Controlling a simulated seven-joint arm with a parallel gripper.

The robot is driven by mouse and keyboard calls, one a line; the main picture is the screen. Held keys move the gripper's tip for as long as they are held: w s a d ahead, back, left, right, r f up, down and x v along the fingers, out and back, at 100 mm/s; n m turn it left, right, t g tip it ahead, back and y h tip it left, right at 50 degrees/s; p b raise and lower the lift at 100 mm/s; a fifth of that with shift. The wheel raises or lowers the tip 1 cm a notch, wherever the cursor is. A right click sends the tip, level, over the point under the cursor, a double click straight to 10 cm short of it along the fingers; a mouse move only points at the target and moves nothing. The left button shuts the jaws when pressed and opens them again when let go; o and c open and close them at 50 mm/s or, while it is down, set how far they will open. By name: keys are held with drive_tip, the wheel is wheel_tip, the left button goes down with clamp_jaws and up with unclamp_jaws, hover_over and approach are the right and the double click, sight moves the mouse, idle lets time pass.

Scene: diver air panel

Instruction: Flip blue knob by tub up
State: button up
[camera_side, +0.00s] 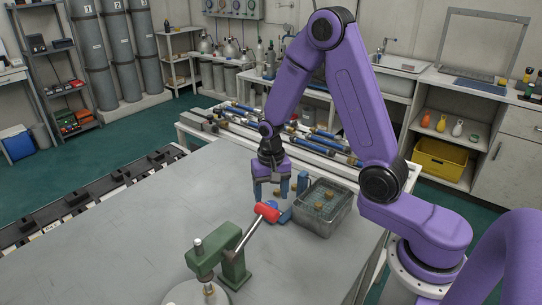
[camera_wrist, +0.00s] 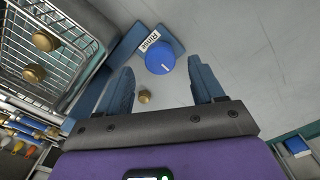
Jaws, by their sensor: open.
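The blue knob (camera_wrist: 159,57) shows in the wrist view as a round cap with a small pale mark on its rim, beside a white label (camera_wrist: 149,42) that seems to read "Rinse". It sits by a blue bracket on the grey bench. In the side view the knob (camera_side: 272,205) is partly hidden by a red-ended lever. The tub (camera_side: 325,224) is a grey wire-like basket holding brass fittings, right of the knob; in the wrist view its rim (camera_wrist: 98,45) is at left. My gripper (camera_side: 270,193) is open and empty, pointing down above the knob. In the wrist view the fingertips (camera_wrist: 160,65) lie either side of it.
A green vise (camera_side: 232,262) with a red-ended bar (camera_side: 267,212) stands in front of the knob, close to my gripper. A brass fitting (camera_wrist: 144,97) lies between my fingers in the wrist view. The grey bench (camera_side: 130,245) is clear to the left.

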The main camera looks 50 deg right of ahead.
sight(271, 205)
wheel_tip(271, 205, up, 14)
idle(0.5)
drive_tip(key=s+a+n, duration=0.3)
drive_tip(key=s+n, duration=0.6)
drive_tip(key=s, duration=0.3)
drive_tip(key=s+a+n, duration=0.3)
drive_tip(key=s+n, duration=0.7)
drive_tip(key=s, duration=0.2)
drive_tip(key=shift+s+f+n, duration=0.25)
drive_tip(key=shift+f+n, duration=0.05)
drive_tip(key=shift+f, duration=0.15)
drive_tip(key=shift+a, duration=0.1)
